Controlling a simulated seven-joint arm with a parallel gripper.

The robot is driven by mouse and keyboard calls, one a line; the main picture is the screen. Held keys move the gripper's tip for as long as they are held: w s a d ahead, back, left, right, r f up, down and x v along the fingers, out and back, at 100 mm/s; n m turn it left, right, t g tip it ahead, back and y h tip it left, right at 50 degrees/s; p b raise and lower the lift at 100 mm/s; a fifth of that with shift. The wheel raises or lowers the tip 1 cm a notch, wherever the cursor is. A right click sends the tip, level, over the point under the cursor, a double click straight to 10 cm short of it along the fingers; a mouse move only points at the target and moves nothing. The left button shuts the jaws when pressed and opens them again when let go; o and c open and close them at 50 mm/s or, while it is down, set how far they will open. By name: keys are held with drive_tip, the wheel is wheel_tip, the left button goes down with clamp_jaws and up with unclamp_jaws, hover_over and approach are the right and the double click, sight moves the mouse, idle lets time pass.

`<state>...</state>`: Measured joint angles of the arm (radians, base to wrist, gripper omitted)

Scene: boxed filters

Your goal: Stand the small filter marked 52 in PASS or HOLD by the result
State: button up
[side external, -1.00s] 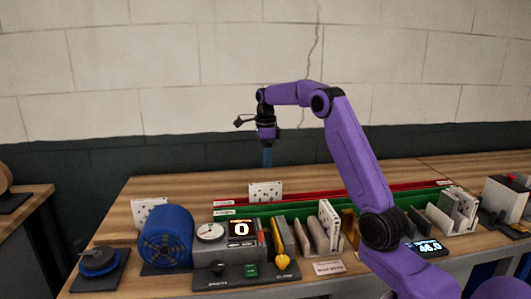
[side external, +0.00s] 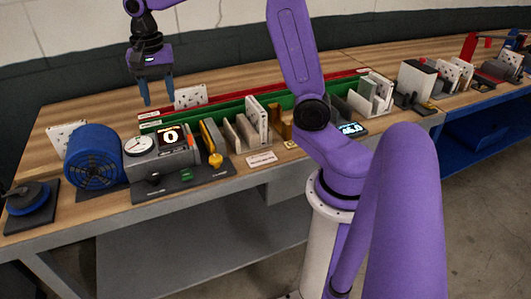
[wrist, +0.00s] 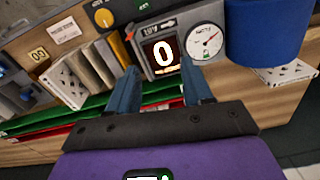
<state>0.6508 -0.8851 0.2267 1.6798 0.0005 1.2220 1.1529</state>
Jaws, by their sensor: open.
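My gripper (side external: 157,98) is open and empty, fingers pointing down, above the back of the bench near the tester. It also shows in the wrist view (wrist: 162,92) with its fingers wide apart. A white speckled filter (side external: 190,97) stands by the red and green channels, just right of my gripper in the side view. Another speckled filter (side external: 68,138) stands behind the blue blower and shows in the wrist view (wrist: 288,75). More filters (side external: 256,113) stand in a rack. No mark 52 is readable. The green channel (side external: 222,110) and red channel (side external: 230,93) run lengthwise; their labels are unreadable.
The tester (side external: 160,155) has a dial and a display reading 0. A small screen (side external: 352,128) and another filter rack (side external: 372,95) are further right.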

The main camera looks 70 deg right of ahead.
drive_tip(key=s+a+f+n, duration=0.1)
drive_tip(key=s+a+n, duration=0.2)
drive_tip(key=s+n, duration=0.3)
drive_tip(key=s+a+f+n, duration=0.1)
drive_tip(key=s+a+n, duration=0.35)
drive_tip(key=s, duration=0.25)
drive_tip(key=s+d+f+n, duration=0.1)
drive_tip(key=s+f+n, duration=0.1)
drive_tip(key=s+n, duration=0.4)
drive_tip(key=s+d+f+n, duration=0.1)
drive_tip(key=s+f+n, duration=0.1)
drive_tip(key=s+n, duration=0.4)
drive_tip(key=s, duration=0.4)
drive_tip(key=shift+d+f+n, duration=0.2)
drive_tip(key=shift+f+n, duration=0.05)
drive_tip(key=shift+n, duration=0.1)
